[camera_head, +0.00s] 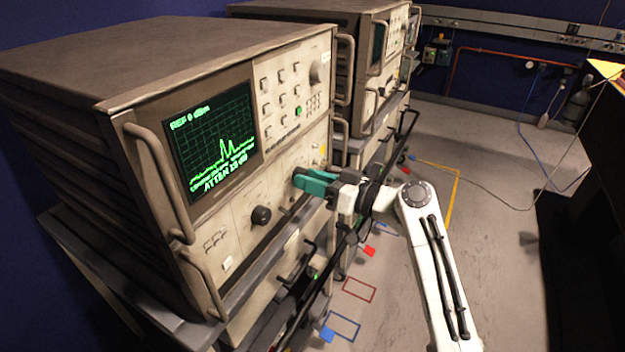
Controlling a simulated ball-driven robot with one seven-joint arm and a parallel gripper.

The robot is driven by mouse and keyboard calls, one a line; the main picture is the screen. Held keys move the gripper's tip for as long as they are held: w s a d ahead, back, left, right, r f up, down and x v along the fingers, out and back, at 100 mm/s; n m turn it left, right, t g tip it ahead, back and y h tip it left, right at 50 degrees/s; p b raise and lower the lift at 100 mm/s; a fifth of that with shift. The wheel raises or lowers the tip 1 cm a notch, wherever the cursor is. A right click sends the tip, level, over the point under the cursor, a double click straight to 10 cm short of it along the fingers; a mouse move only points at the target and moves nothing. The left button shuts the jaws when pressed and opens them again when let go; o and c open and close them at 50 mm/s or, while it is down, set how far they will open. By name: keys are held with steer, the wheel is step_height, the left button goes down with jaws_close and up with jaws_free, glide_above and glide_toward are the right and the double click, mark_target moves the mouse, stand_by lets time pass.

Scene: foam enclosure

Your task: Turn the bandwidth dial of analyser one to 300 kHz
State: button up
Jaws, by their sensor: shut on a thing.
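The nearer analyser (282,160) stands at the left with its front panel facing right. Its lit screen (212,140) shows a green trace and text that includes "REF 0 dBm" and an "ATTEN" line. A black round dial (261,215) is on the lower panel, free of my gripper. My gripper (302,180), with teal fingers, reaches in from the right and is shut on a dial right of the black one. The fingers hide nearly all of that dial, so its pointer and setting cannot be read.
A second analyser (397,40) stands behind the first. Metal handles (160,175) stick out from the nearer panel's edges. A cart rail (305,285) runs below the front. Coloured outlines (359,290) mark the floor. Open floor (500,140) lies at the right.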

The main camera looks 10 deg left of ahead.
steer(key=shift+c, duration=0.8)
steer(key=shift+m, duration=0.3)
steer(key=shift+r+m+p, duration=0.15)
steer(key=shift+m+p, duration=0.95)
steer(key=shift+m, duration=2.5)
steer(key=o, duration=1)
steer(key=shift+o, duration=0.2)
steer(key=shift+d, duration=0.1)
